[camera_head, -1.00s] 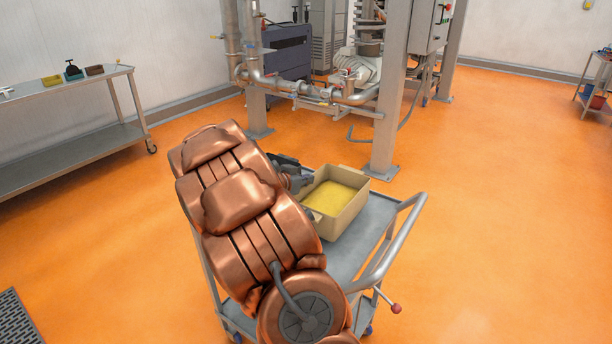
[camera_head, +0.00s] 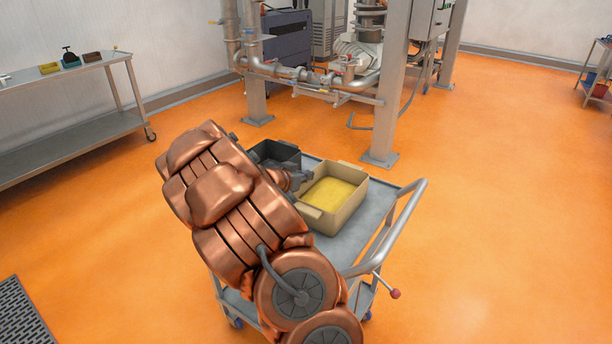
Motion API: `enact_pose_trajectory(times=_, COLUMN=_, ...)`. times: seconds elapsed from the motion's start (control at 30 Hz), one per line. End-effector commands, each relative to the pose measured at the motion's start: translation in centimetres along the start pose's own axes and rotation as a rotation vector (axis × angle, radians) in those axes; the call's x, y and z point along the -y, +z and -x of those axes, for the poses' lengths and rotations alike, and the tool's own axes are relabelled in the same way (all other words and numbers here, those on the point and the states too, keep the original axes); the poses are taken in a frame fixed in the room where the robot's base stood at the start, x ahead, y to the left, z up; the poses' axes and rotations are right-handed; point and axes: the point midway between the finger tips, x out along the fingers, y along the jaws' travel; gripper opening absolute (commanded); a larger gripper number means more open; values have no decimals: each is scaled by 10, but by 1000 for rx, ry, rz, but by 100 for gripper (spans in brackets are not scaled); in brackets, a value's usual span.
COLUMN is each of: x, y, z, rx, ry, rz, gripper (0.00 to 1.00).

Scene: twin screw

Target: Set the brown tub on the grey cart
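A tan-brown tub (camera_head: 349,213) with yellow contents sits upright on the top shelf of the grey cart (camera_head: 376,208), near its middle. A dark grey tub (camera_head: 265,151) stands behind and left of it on the same cart, partly hidden by my arm. My gripper (camera_head: 297,182) shows only as a small grey part at the tan tub's left side, mostly behind my copper arm. Its fingers are hidden, so I cannot tell whether it is open or touches the tub.
A steel side table (camera_head: 88,72) at the left holds small yellow, teal and brown trays. A steel frame with pipes (camera_head: 391,100) stands behind the cart. The cart's handle (camera_head: 399,232) faces right. Orange floor is clear at right.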

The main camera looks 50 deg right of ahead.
Motion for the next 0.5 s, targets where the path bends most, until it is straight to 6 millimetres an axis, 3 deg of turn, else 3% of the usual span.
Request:
enact_pose_trajectory(times=0.07, x=0, y=-1, z=0, rx=-4, ry=-1, rz=1, gripper=0)
enact_pose_trajectory(times=0.37, x=0, y=1, z=0, rx=-1, ry=0, rz=-1, gripper=31)
enact_pose_trajectory(times=0.5, x=0, y=1, z=0, rx=-1, ry=0, rz=-1, gripper=31)
